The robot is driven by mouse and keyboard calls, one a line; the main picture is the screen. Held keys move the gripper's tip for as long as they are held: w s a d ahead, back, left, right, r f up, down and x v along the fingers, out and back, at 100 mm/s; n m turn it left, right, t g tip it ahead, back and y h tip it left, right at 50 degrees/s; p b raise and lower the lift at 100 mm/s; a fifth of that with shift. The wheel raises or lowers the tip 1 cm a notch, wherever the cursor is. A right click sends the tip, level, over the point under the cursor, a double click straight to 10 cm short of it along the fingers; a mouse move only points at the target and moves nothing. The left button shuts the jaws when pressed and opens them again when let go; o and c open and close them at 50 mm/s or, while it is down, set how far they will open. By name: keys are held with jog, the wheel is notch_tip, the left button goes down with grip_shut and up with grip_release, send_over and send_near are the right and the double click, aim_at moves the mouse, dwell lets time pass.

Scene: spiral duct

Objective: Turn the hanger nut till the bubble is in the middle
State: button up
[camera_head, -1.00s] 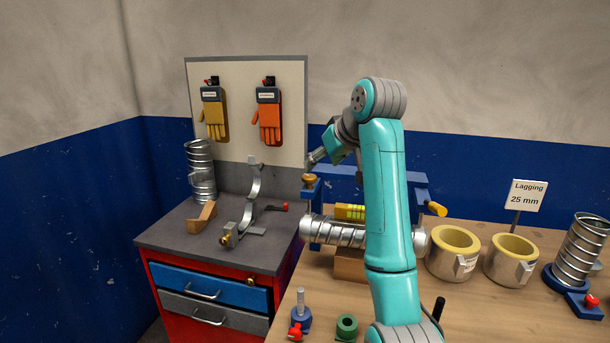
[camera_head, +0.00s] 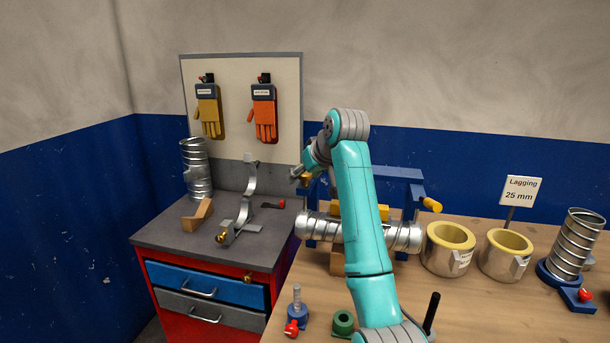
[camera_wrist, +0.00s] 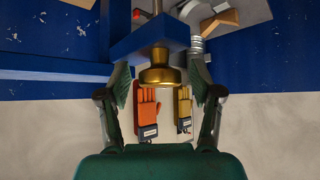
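The brass hanger nut (camera_wrist: 158,77) hangs on its rod under the blue frame (camera_wrist: 140,40) in the wrist view. My gripper (camera_wrist: 160,84) is open, with one finger on each side of the nut and a gap on both sides. In the head view the gripper (camera_head: 300,174) is at the frame's left end, over the nut (camera_head: 305,182). The spiral duct (camera_head: 404,237) lies across under the blue frame (camera_head: 400,172). The yellow level (camera_head: 383,212) is on top of the duct, mostly behind my arm. Its bubble is hidden.
Two lagging pots (camera_head: 446,252) stand right of the duct, near a sign (camera_head: 522,191). A blue clamp stand (camera_head: 296,312) and a green ring (camera_head: 343,322) lie at the bench front. The grey-topped cabinet (camera_head: 170,240) on the left carries a metal bracket (camera_head: 243,211).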

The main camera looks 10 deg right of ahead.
jog(key=c, duration=1.1)
jog(key=shift+o, duration=0.2)
jog(key=shift+m, duration=0.3)
jog(key=m+h, duration=0.3)
jog(key=shift+a+t, duration=0.15)
jog(key=shift+t, duration=0.25)
jog(key=m+h, duration=0.4)
jog(key=m, duration=0.1)
jog(key=shift+m+g, duration=0.3)
jog(key=shift+g, duration=0.1)
jog(key=o, duration=1.1)
jog(key=shift+o, duration=0.2)
jog(key=shift+r, duration=0.1)
